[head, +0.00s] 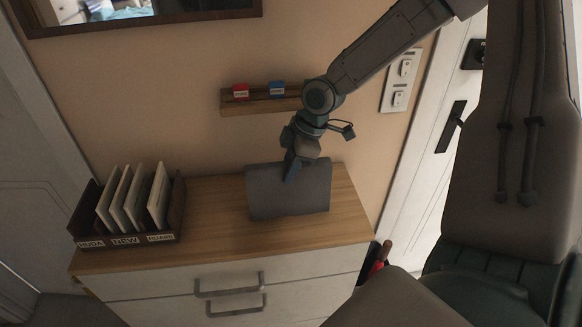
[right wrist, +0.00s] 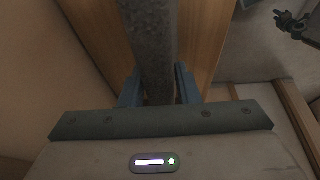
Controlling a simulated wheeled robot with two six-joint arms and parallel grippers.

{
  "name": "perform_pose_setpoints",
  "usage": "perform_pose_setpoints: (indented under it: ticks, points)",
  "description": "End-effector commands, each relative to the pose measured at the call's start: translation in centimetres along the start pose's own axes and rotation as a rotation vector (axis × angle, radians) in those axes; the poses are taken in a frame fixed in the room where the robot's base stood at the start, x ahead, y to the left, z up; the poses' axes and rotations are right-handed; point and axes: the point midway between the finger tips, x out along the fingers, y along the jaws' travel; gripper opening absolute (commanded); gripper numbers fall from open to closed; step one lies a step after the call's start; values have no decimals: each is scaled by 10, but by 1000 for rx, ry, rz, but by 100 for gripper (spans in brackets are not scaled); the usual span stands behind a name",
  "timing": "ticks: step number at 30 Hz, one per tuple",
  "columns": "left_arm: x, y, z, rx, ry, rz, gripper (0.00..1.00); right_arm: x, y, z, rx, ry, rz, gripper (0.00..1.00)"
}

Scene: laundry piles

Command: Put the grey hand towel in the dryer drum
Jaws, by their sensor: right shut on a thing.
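The grey hand towel (head: 288,198) shows in the head view as a folded grey slab, at the right part of a wood-topped cabinet. My right gripper (head: 292,172) reaches down from above and is shut on the towel's upper edge. In the right wrist view the towel (right wrist: 150,45) runs as a grey band between the two blue-grey fingers of the right gripper (right wrist: 158,88). I cannot tell whether the towel touches the cabinet top. The dryer drum is not in view. My left gripper does not show in the head view.
The wooden cabinet top (head: 212,200) has a dark rack (head: 125,240) with several upright panels at its left. A small wall shelf (head: 258,104) holds red and blue items. White doors stand at both sides; the right one has a black handle (head: 451,127). Drawer handles face front.

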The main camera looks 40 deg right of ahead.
Motion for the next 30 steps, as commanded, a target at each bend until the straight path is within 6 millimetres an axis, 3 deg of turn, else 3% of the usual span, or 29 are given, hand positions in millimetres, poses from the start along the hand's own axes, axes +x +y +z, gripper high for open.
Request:
perform_pose_setpoints:
  ticks: [3,4,7,20,30]
  points:
    - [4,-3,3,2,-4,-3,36,4,0,1,0,0,0,2]
    - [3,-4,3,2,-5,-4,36,3,0,1,0,0,0,33]
    - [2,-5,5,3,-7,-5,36,2,0,1,1,0,0,51]
    - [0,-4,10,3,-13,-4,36,-6,0,0,2,3,1,51]
    - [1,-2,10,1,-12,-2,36,-54,1,-1,2,7,3,51]
